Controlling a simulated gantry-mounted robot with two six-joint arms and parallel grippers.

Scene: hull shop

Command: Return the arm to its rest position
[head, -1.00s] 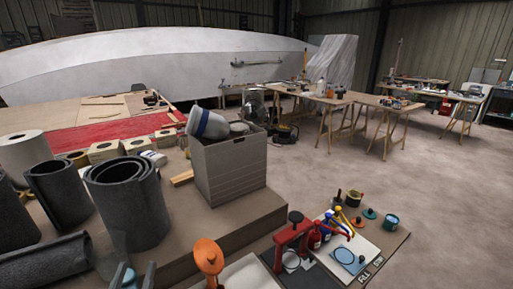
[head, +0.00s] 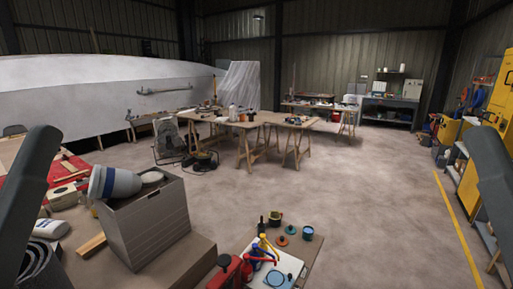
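Neither gripper shows in the head view. A dark grey link of my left arm (head: 35,200) rises at the left edge, and a link of my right arm (head: 492,175) shows at the right edge. Both links run out of the picture, so what the grippers hold is hidden.
A grey bin (head: 150,222) with a white-and-blue container (head: 113,183) in its top stands on a low platform at left front. A board (head: 275,272) with pump bottles and small pots lies at bottom centre. Trestle tables (head: 245,122) stand behind. The floor at centre right is clear.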

